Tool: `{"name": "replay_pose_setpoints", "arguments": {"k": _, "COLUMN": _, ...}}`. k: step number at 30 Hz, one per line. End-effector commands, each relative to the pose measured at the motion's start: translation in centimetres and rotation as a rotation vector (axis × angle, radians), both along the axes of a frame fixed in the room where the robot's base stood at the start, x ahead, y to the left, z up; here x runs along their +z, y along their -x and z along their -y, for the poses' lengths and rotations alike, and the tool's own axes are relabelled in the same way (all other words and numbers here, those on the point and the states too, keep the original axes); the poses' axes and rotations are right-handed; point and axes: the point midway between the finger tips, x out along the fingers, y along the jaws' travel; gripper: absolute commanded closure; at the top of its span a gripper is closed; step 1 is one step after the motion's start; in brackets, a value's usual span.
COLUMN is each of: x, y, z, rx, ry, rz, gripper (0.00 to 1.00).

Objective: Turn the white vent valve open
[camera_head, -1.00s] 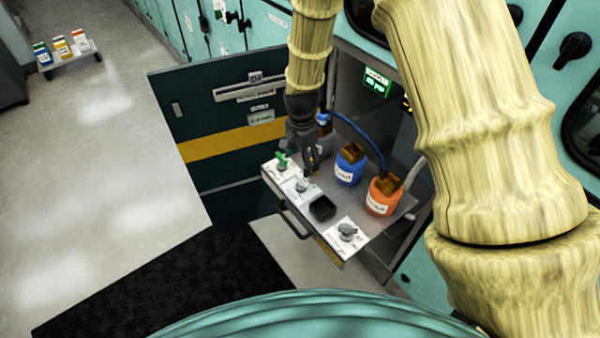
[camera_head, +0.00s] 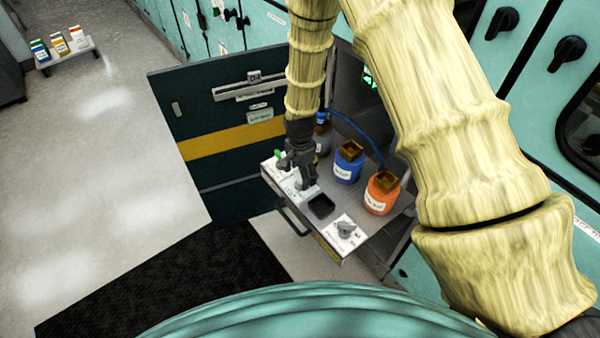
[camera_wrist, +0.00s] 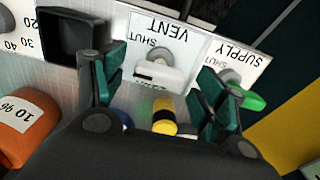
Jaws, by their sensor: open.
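The white vent valve handle (camera_wrist: 158,72) sits on its VENT plate (camera_wrist: 172,32) in the wrist view, where the lettering is upside down. The handle lies across the plate, near a partly covered second mark and apart from the SHUT mark. My gripper (camera_wrist: 160,82) is open, with one teal-padded finger on each side of the handle. No contact between pads and handle can be made out. In the head view my gripper (camera_head: 301,181) is low over the panel and hides most of the vent valve.
The green-handled supply valve (camera_wrist: 250,99) is close beside my right finger. A black square cup (camera_head: 321,206) and another grey valve (camera_head: 347,229) are on the same panel. Blue (camera_head: 348,166) and orange (camera_head: 381,193) bottles stand behind. A dark open door (camera_head: 215,130) is to the left.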

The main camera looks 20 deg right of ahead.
Motion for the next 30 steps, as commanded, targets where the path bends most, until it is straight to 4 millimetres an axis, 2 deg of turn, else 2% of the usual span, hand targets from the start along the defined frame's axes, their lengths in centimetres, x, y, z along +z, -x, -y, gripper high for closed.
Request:
{"name": "replay_pose_setpoints", "arguments": {"k": 4, "x": 0.01, "y": 0.00, "z": 0.01, "rx": 0.000, "ry": 0.000, "rz": 0.000, "gripper": 0.30}}
{"name": "replay_pose_setpoints", "arguments": {"k": 11, "x": 0.02, "y": 0.01, "z": 0.01, "rx": 0.000, "ry": 0.000, "rz": 0.000, "gripper": 0.72}}
{"name": "replay_pose_setpoints", "arguments": {"k": 12, "x": 0.02, "y": 0.01, "z": 0.01, "rx": 0.000, "ry": 0.000, "rz": 0.000, "gripper": 0.74}}
{"name": "replay_pose_setpoints", "arguments": {"k": 22, "x": 0.02, "y": 0.00, "z": 0.01, "rx": 0.039, "ry": 0.000, "rz": 0.000, "gripper": 0.74}}
{"name": "replay_pose_setpoints", "arguments": {"k": 30, "x": 0.01, "y": 0.00, "z": 0.01, "rx": 0.200, "ry": 0.000, "rz": 0.000, "gripper": 0.74}}
